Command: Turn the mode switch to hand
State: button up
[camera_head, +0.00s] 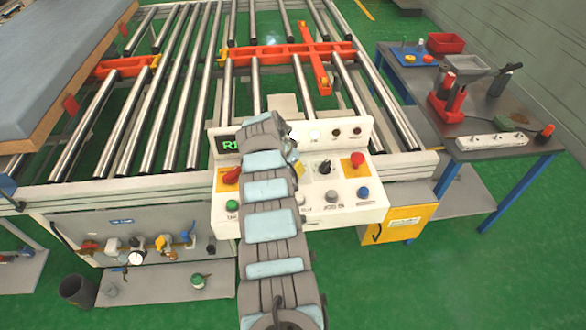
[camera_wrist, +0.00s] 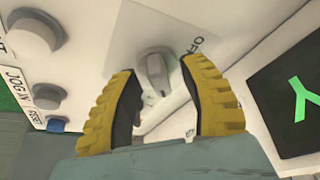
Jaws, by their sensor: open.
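In the wrist view, a pale grey turn knob (camera_wrist: 156,70) stands on the white console panel. It appears to be the mode switch, but its label is only partly visible and I cannot read its setting. My gripper (camera_wrist: 160,72) is open, with yellow ribbed, dark-lined fingers on either side of the knob. I cannot tell whether either finger touches it. In the head view, my arm covers the middle of the console (camera_head: 340,205) and hides this knob. A black selector (camera_head: 324,167) shows to the right of my arm.
A red switch (camera_head: 231,175) and a red mushroom button (camera_head: 357,159) flank the console's middle. Round buttons (camera_wrist: 35,37) sit beside my gripper, and a green-lettered display (camera_wrist: 292,105) is opposite. Behind is a roller conveyor (camera_head: 190,90); a tool table (camera_head: 480,125) stands right.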

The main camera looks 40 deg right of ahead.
jog(key=shift+s+d+f, duration=0.1)
jog(key=shift+d+f, duration=0.05)
jog(key=shift+f, duration=0.1)
grip_shut()
